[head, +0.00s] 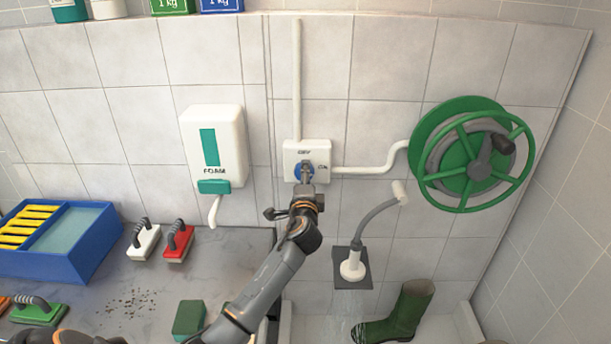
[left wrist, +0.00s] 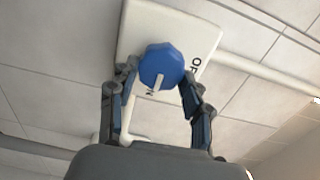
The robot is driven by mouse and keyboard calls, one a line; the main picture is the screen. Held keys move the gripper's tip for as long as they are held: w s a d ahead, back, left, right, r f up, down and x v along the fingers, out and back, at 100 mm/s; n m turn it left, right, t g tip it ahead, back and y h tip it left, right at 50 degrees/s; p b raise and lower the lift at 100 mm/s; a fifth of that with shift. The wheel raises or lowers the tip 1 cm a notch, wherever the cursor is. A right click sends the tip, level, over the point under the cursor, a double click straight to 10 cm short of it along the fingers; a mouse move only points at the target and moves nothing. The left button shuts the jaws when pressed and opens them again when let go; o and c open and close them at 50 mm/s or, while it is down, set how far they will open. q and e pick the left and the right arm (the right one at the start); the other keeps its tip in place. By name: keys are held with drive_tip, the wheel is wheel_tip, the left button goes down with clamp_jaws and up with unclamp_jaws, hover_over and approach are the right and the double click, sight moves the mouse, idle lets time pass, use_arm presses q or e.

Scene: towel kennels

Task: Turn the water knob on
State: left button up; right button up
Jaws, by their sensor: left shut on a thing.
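The water knob (head: 303,170) is a blue knob on a white wall plate (head: 293,150), with pipes running up and to the right. In the left wrist view, the knob (left wrist: 160,66) is faceted with a white pointer line towards the bottom of the picture. My left gripper (head: 306,178) reaches up to the knob. Its two fingers (left wrist: 158,88) stand on either side of the knob and are shut on it. The lettering on the plate (left wrist: 190,25) is partly hidden. My right gripper is not in view.
A foam dispenser (head: 213,150) hangs left of the plate, and a green hose reel (head: 470,155) hangs right. A spray nozzle (head: 352,265) sits below, with faint pale streaks under it, near a green boot (head: 408,310). Brushes and a blue tray (head: 85,260) stand on the left counter.

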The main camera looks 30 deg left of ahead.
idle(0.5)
use_arm(q)
drive_tip(key=o, duration=1.1)
drive_tip(key=shift+o, duration=0.2)
drive_tip(key=v, duration=1.2)
drive_tip(key=shift+f, duration=0.15)
